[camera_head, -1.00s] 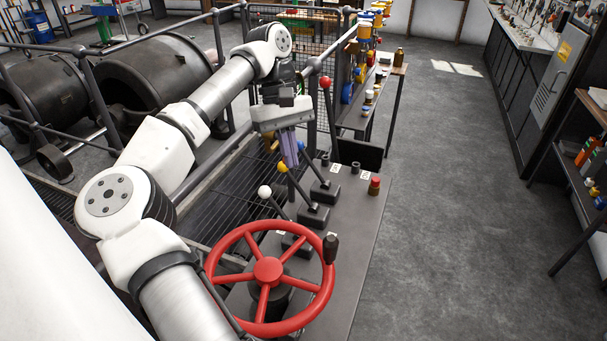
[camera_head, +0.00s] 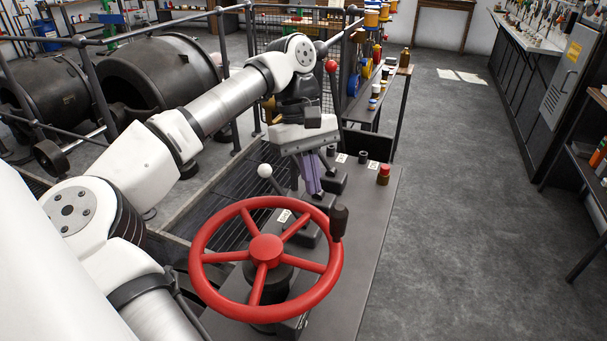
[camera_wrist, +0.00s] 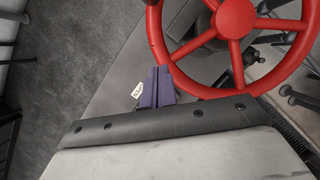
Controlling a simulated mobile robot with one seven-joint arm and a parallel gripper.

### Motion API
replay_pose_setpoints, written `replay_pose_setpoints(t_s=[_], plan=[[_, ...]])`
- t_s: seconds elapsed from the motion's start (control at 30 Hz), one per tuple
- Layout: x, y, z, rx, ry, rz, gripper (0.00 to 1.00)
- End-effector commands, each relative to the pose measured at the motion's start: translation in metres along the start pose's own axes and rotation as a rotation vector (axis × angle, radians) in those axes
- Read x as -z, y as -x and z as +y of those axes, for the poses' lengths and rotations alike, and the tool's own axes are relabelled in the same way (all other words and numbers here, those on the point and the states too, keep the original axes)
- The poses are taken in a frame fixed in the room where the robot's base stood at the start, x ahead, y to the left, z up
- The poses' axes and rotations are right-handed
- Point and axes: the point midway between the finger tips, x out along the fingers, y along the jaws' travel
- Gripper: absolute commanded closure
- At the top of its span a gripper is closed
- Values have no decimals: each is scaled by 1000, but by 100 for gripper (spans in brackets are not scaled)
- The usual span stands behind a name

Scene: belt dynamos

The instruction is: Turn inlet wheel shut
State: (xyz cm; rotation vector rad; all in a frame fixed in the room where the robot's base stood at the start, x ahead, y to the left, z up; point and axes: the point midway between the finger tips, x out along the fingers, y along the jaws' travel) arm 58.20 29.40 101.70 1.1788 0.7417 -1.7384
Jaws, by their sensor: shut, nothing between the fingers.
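The red inlet wheel (camera_head: 266,248) is a large spoked handwheel with a dark upright knob (camera_head: 339,221) on its right rim. It sits on a grey console at the bottom centre. My gripper (camera_head: 312,188) points down over the console beyond the wheel, among the levers, apart from the wheel. Its purple fingers are together with nothing between them. In the wrist view the closed fingers (camera_wrist: 157,90) appear beside the rim of the red wheel (camera_wrist: 235,18); whether they touch cannot be told there.
A white-knobbed lever (camera_head: 265,171) and a red-knobbed lever (camera_head: 331,67) stand close to my gripper. A red-capped button (camera_head: 383,174) is at the console's right. A railing (camera_head: 150,20) runs behind. The floor to the right is clear.

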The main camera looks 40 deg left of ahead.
Motion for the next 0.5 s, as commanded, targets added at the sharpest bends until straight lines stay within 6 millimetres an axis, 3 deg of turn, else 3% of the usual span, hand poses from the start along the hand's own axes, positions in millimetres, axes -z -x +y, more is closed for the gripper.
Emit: replay_pose_setpoints(t_s=[0.5], plan=[[-9, -3, 0, 0, -1, 0, 100]])
